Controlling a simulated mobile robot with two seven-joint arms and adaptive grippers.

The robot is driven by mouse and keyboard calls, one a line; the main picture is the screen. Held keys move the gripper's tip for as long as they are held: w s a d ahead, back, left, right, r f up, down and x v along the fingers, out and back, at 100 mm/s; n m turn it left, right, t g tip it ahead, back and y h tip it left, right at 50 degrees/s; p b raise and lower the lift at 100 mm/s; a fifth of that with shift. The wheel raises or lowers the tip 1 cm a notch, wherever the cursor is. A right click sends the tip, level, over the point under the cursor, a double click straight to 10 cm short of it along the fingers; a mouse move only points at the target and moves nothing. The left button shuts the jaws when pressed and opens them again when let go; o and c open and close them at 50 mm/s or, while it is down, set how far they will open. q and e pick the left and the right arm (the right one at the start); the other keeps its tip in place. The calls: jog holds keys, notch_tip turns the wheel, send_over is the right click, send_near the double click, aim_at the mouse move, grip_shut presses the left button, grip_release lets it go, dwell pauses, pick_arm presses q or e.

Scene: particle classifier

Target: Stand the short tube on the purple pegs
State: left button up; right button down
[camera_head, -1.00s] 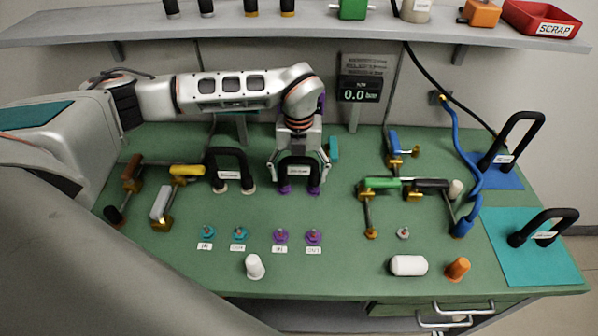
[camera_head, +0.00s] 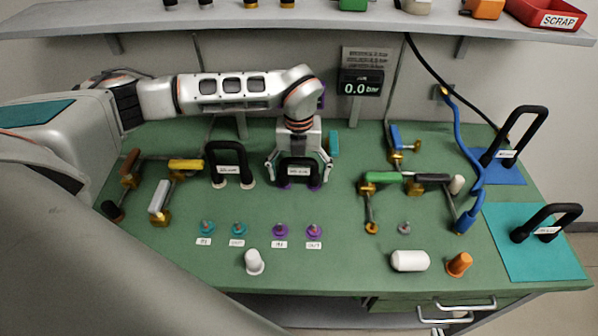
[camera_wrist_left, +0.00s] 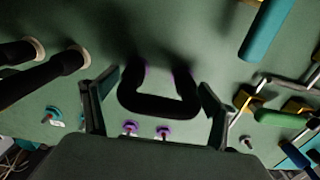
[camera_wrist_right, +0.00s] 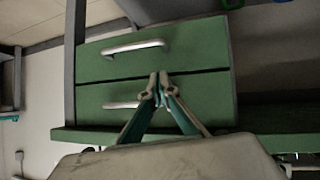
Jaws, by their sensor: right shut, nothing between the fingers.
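A black U-shaped tube (camera_head: 298,172) with a white label stands upright at the back middle, purple showing at its feet; the label is too small to read. My left gripper (camera_head: 299,172) is open around it, one finger on each side, apart from it. The left wrist view shows the tube (camera_wrist_left: 158,108) between the wide-spread fingers (camera_wrist_left: 155,108). Two purple pegs (camera_head: 280,230) (camera_head: 314,230) stand bare in front of it, each with a label. My right gripper (camera_wrist_right: 159,82) is shut and empty in front of green drawers, out of the head view.
Another black tube (camera_head: 229,165) with pale feet stands left of my left gripper. Teal pegs (camera_head: 207,227) stand left of the purple ones. White (camera_head: 254,262) and orange (camera_head: 459,264) plugs are at the front. Pipe assemblies (camera_head: 400,180) flank both sides. Two tubes stand on mats (camera_head: 535,260).

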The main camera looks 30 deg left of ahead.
pick_arm(q)
jog(key=shift+o, duration=0.3)
notch_tip(320, 180, up, 12)
jog(key=shift+r, duration=0.1)
dwell(0.5)
dwell(0.4)
